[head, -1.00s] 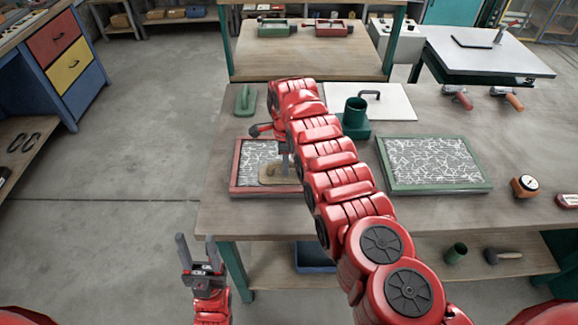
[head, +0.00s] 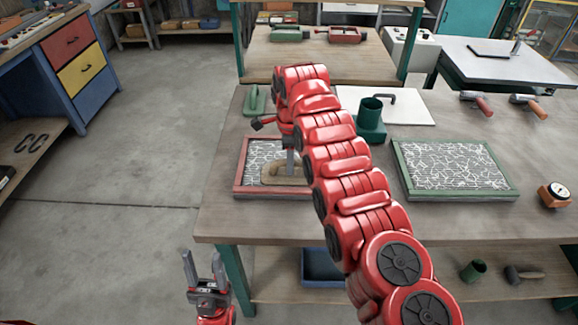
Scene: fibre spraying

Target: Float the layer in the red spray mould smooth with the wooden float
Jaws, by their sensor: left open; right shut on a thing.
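The red spray mould (head: 238,178) lies on the workbench, left of centre, with a layer of white fibres (head: 264,153) in it. The wooden float (head: 284,174) rests at the mould's lower part, over the fibre layer. My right gripper (head: 291,160) is shut on the float from above; its fingers are partly hidden by the arm. My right arm crosses the bench and hides the mould's right side. My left gripper (head: 205,270) is open and empty, low in front of the bench, away from the mould.
A green mould (head: 404,180) with fibres lies to the right. The bench front is clear.

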